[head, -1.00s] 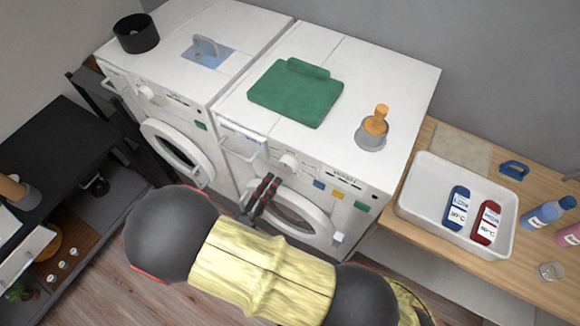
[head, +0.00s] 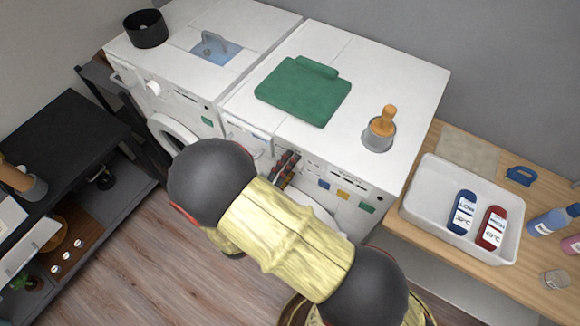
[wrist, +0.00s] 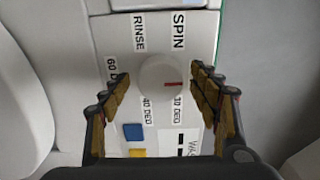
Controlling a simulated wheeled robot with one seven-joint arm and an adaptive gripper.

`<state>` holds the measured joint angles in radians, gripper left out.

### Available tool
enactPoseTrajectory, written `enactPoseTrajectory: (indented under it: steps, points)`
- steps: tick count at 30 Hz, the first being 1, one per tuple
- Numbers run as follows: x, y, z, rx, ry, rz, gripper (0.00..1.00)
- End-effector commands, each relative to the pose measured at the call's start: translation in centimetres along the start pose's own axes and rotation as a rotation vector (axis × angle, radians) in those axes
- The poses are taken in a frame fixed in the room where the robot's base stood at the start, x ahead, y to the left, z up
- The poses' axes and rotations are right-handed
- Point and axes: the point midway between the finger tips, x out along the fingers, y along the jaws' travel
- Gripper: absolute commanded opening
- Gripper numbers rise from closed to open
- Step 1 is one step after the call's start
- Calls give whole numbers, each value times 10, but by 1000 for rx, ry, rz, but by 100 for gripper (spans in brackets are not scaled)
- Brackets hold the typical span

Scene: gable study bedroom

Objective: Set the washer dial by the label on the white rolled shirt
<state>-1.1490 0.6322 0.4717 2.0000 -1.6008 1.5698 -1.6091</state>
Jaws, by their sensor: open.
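The washer dial (wrist: 158,78) is a round white knob in the wrist view. Its red mark is on the right side, between the SPIN label (wrist: 178,30) and the 30 DEG label (wrist: 178,110). RINSE, 60 and 40 DEG labels also surround it. My gripper (wrist: 157,80) is open, one finger on each side of the dial; I cannot tell whether they touch it. In the head view my gripper (head: 285,169) is at the right washer's (head: 395,95) front panel and hides the dial. I cannot make out a white rolled shirt in either view.
A white tray (head: 418,215) on the wooden bench holds a blue and a red labelled item. A folded green cloth (head: 303,91) and a cup with an orange-handled tool (head: 379,133) stand on the right washer. A second machine (head: 170,70) is at left.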

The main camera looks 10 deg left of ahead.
Motion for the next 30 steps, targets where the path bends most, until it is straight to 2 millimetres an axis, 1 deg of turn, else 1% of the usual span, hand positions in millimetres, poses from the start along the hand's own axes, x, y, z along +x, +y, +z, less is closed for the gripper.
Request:
enactPoseTrajectory:
  steps: [4, 26, 27, 30]
  points:
    - [0, 0, 0, 0, 0, 0, 61]
    - [0, 0, 0, 0, 1, 1, 19]
    - [0, 0, 0, 0, 1, 1, 18]
    - [0, 0, 0, 3, 1, 1, 18]
